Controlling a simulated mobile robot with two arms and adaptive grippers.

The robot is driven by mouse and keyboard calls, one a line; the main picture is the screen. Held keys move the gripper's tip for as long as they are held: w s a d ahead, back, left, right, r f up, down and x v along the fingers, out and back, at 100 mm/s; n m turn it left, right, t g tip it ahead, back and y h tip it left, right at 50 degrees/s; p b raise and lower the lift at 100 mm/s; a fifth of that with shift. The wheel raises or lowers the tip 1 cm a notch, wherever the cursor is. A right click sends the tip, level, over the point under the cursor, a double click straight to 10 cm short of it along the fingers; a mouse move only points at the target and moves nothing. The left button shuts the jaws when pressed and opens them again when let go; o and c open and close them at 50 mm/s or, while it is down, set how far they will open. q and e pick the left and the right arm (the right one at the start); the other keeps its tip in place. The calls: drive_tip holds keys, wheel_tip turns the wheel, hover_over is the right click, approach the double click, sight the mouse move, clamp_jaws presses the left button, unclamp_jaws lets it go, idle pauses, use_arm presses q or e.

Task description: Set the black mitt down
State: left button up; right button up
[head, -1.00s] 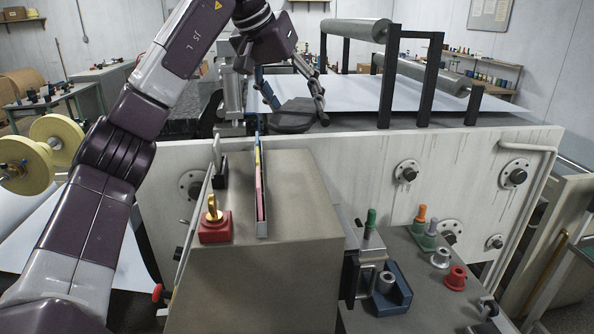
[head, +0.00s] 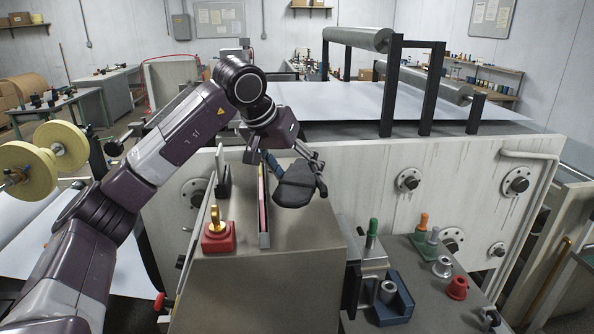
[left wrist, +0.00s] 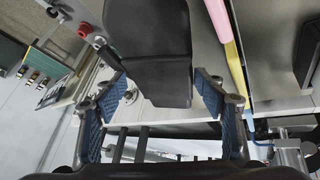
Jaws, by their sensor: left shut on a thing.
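The black mitt (head: 296,190) is between the fingers of my left gripper (head: 294,171), which is shut on it. In the left wrist view the mitt (left wrist: 150,50) hangs beyond the blue finger pads of the gripper (left wrist: 150,100). My right gripper is not in view.
A red block with a gold knob (head: 217,236) stands at the cabinet's left. A green-capped piece (head: 372,228) and a blue holder (head: 397,305) are right of and below the top. Behind stands a machine with a roller (head: 357,38).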

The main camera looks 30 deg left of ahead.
use_arm(q)
drive_tip(key=shift+f+b, duration=0.3)
drive_tip(key=shift+f, duration=0.3)
drive_tip(key=o, duration=0.9)
drive_tip(key=shift+r, duration=0.1)
drive_tip(key=shift+r, duration=0.2)
drive_tip(key=b+v, duration=0.1)
drive_tip(key=v, duration=1.1)
drive_tip(key=shift+r+b, duration=0.3)
drive_tip(key=shift+r, duration=0.05)
